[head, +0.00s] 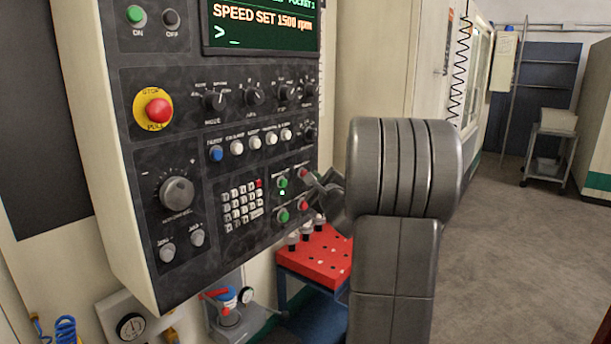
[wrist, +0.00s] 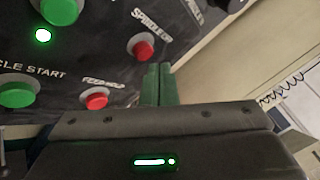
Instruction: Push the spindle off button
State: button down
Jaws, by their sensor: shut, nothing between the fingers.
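The spindle off button is a red round button (wrist: 142,48) on a grey collar, under a white label, in the upper middle of the wrist view. In the head view it is the upper red button (head: 303,173) at the panel's lower right, close to my gripper tips. My gripper (wrist: 158,84) is shut and empty; its greenish fingers show just below and right of the button. In the head view my gripper (head: 313,180) points left at the panel. I see no clear contact with the button, and the exact gap cannot be told.
The red feed hold button (wrist: 95,100) sits below left. Green buttons, including cycle start (wrist: 16,94), and a lit green lamp (wrist: 43,35) are further left. The keypad (head: 243,204) and emergency stop (head: 158,110) share the panel. A red tool tray (head: 318,262) stands below.

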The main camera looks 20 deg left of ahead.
jog(key=shift+a+b, duration=0.15)
jog(key=shift+b, duration=0.15)
dwell(0.5)
jog(key=shift+w+a, duration=0.15)
jog(key=shift+a, duration=0.15)
jog(key=shift+w+a+b, duration=0.1)
jog(key=shift+a+b, duration=0.2)
jog(key=shift+b, duration=0.25)
dwell(0.4)
jog(key=shift+d, duration=0.1)
dwell(0.3)
jog(key=shift+s+d, duration=0.25)
jog(key=shift+d, duration=0.4)
jog(key=shift+s+d+b, duration=0.15)
jog(key=shift+s+d, duration=0.15)
jog(key=shift+d, duration=0.5)
jog(key=shift+s+d+b, duration=0.15)
jog(key=shift+s+d, duration=0.1)
jog(key=shift+d, duration=0.5)
jog(key=shift+s+d+b, duration=0.15)
jog(key=shift+s+d, duration=0.15)
jog(key=shift+d, duration=0.5)
